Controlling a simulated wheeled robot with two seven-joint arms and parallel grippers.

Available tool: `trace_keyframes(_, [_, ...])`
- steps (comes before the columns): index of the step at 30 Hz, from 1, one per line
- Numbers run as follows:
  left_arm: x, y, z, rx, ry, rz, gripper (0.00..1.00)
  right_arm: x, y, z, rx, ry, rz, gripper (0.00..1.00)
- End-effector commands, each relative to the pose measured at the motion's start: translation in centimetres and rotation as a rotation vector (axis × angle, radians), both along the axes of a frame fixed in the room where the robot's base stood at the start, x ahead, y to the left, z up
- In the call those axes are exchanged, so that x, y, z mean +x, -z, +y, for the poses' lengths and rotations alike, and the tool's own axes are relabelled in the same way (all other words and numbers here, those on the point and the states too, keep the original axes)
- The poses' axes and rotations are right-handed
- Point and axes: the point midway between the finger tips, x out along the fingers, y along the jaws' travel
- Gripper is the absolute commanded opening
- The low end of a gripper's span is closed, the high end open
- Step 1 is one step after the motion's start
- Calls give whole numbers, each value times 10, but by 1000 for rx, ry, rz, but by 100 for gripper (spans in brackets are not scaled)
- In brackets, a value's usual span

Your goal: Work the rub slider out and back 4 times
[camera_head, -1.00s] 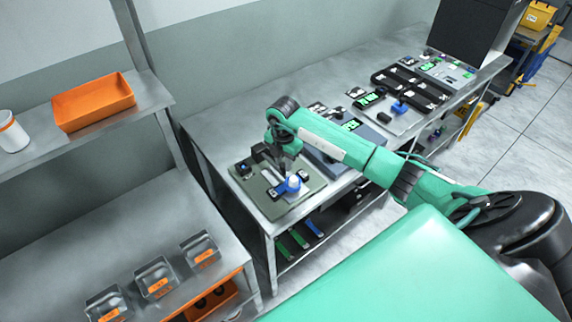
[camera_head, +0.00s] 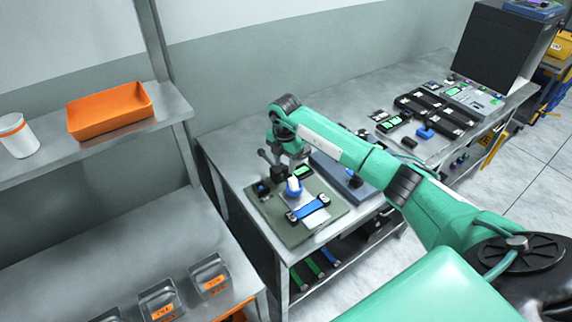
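The rub slider (camera_head: 293,192), a blue block with a white top, stands on a grey-green board (camera_head: 328,226) on the steel bench. Beside it, on its near side, a blue strip with a white patch (camera_head: 313,207) lies between two black end clamps and is uncovered. My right gripper (camera_head: 292,177) reaches down from above onto the slider's top and appears shut on it. Its fingertips are small and partly hidden by the wrist. My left gripper is out of view.
A blue-grey board (camera_head: 345,178) adjoins on the right. An orange tray (camera_head: 110,112) sits on the left shelf.

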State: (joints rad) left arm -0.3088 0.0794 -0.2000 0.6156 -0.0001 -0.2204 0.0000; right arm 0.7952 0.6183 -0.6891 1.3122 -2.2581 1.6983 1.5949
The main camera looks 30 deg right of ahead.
Motion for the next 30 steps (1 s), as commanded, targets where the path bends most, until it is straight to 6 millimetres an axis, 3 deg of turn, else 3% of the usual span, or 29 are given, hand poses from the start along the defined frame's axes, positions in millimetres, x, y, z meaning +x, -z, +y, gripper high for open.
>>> trace_keyframes(8, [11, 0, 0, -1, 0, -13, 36, -2, 3, 0, 0, -1, 7, 46])
trace_keyframes(13, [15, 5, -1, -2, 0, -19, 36, -1, -8, 0, -1, 0, 6, 46])
trace_keyframes(24, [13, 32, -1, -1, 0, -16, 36, 0, -88, 0, -1, -2, 3, 46])
trace_keyframes(30, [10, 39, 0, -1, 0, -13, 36, 0, -121, 1, -2, -2, 5, 46])
